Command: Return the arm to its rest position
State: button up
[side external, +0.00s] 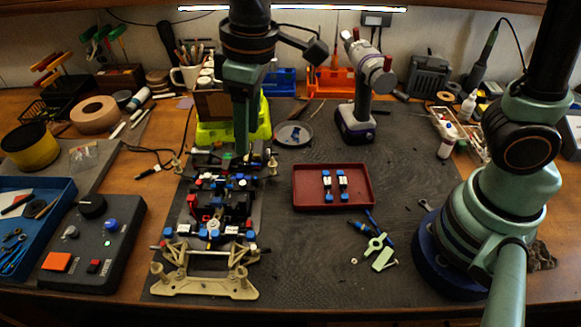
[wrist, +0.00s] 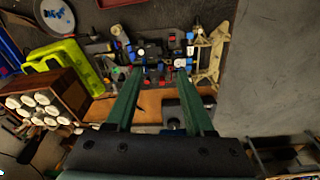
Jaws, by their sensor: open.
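My gripper (side external: 243,150) points down above the far part of the racecar chassis (side external: 205,292) in the side external view. In the wrist view my gripper (wrist: 158,75) shows two green fingers spread apart with nothing held between them. The chassis (wrist: 212,52) lies beyond the fingertips there, with blue, red and black parts on it. I cannot tell how far the fingertips are above the chassis parts.
A red tray (side external: 300,203) with two small parts is right of the chassis. A yellow-green bin (side external: 263,122) is close behind my gripper. A control box (side external: 85,245) is at left.

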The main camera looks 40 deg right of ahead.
jog(key=s+d+r+m+t, duration=0.2)
jog(key=d+m, duration=0.1)
jog(key=d, duration=0.7)
jog(key=s+d+r+m+t, duration=0.2)
jog(key=d+m, duration=0.1)
jog(key=d, duration=0.8)
jog(key=shift+s+r+m+h, duration=0.3)
jog(key=shift+s+m+h, duration=0.05)
jog(key=shift+m+h, duration=0.05)
